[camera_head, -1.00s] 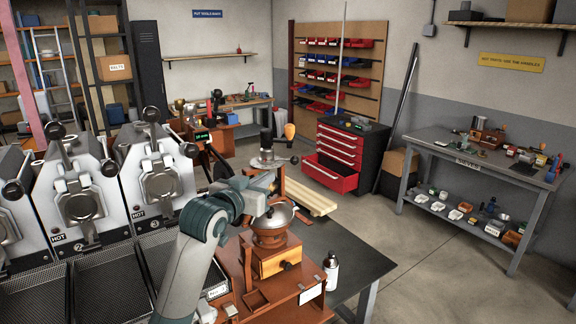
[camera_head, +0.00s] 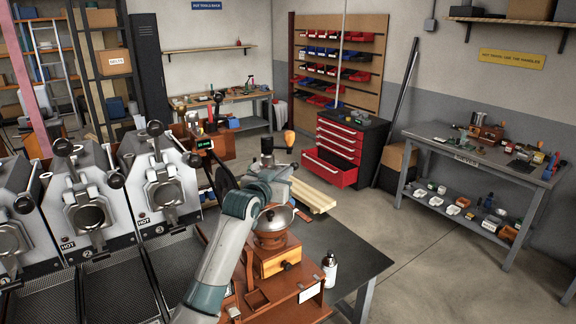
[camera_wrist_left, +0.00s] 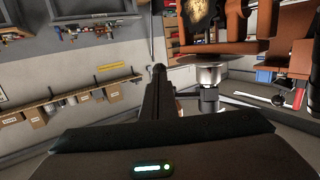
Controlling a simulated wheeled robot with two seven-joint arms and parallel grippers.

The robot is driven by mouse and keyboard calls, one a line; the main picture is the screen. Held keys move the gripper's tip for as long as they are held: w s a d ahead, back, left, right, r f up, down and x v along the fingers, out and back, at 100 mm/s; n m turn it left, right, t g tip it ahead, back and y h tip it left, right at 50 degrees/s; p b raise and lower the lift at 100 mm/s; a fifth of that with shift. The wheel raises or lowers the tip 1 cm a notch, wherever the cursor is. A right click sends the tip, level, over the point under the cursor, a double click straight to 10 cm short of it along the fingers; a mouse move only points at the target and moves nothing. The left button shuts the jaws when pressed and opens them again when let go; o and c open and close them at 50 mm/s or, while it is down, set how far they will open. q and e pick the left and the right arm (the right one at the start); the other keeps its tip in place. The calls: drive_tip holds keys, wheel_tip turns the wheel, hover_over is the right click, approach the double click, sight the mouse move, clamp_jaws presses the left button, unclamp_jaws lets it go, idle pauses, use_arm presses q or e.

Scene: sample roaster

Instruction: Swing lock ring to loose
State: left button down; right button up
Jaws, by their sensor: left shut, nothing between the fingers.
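A wooden grinder (camera_head: 275,262) with a metal domed top (camera_head: 273,217) stands on the bench. Behind my left wrist rises a dark cylinder with a metal collar (camera_head: 267,158). No part is clearly marked as the lock ring, so I cannot tell its position. In the left wrist view my left gripper (camera_wrist_left: 157,85) is shut and empty, its thin dark fingers side by side. A silver cylinder (camera_wrist_left: 210,74) stands beside the fingertips, apart in the picture. In the head view my left arm hides part of the bench near the grinder. My right gripper is out of view.
Several roasters (camera_head: 163,185) with mesh trays (camera_head: 118,290) stand at the left. A bottle (camera_head: 330,268) stands right of the grinder.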

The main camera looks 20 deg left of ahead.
use_arm(q)
drive_tip(key=shift+w+d+f+p, duration=0.1)
drive_tip(key=shift+w+p, duration=0.3)
drive_tip(key=shift+w, duration=0.55)
drive_tip(key=shift+w, duration=0.1)
